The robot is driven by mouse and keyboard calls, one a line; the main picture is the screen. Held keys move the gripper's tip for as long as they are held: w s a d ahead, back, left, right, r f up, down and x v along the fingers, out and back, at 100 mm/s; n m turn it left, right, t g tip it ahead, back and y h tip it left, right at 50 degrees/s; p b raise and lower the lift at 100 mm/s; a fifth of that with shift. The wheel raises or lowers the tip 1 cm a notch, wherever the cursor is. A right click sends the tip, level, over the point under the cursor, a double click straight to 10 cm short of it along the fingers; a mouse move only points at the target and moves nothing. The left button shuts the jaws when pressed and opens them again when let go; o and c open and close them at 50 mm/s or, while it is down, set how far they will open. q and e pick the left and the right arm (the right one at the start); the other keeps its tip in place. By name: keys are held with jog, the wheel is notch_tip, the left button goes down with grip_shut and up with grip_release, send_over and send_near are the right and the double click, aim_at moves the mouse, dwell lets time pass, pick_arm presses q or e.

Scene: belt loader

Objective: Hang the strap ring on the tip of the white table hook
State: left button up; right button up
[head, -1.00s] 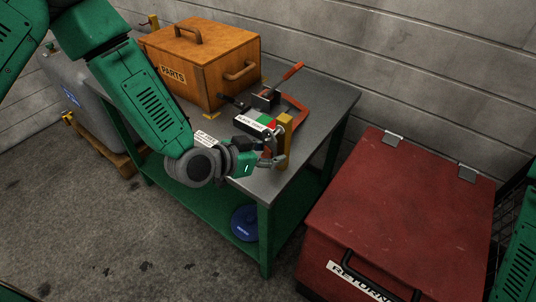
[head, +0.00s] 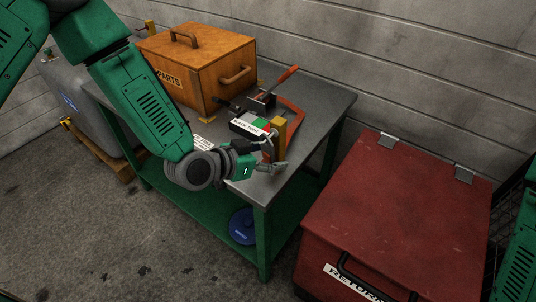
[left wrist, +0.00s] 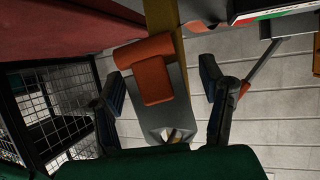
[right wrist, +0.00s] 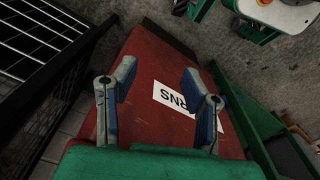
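My left gripper (head: 272,164) is at the table's front right corner, close beside a yellow post (head: 279,138). In the left wrist view its fingers (left wrist: 163,98) are open, with nothing pinched between them. An orange-red piece (left wrist: 152,72) on a grey plate shows between the fingers; I cannot tell whether they straddle it in depth. The plate has a hole near its lower end (left wrist: 175,134). I cannot tell whether this is the strap ring. I cannot clearly make out the white hook. My right gripper (right wrist: 160,92) is open and empty above the red box.
The grey-topped table (head: 318,108) bears an orange parts box (head: 205,68), a labelled block (head: 249,127) and a red-handled tool (head: 285,77). A red lidded box (head: 395,215) stands to the right. A black wire cage (right wrist: 45,45) is beside it. Open floor lies in front.

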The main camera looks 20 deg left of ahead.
pick_arm(q)
jog(key=v, duration=1.1)
jog(key=s+a+f+n+g+y, duration=0.3)
jog(key=s+a+f+g, duration=0.1)
jog(key=s+f, duration=0.6)
jog(key=s+a+f+n+g+y, duration=0.3)
jog(key=s+a+f+g+y, duration=0.1)
jog(key=s+f, duration=0.6)
jog(key=shift+s+a+g+y, duration=0.3)
jog(key=shift+s+a+g, duration=0.15)
jog(key=shift+s+g, duration=0.65)
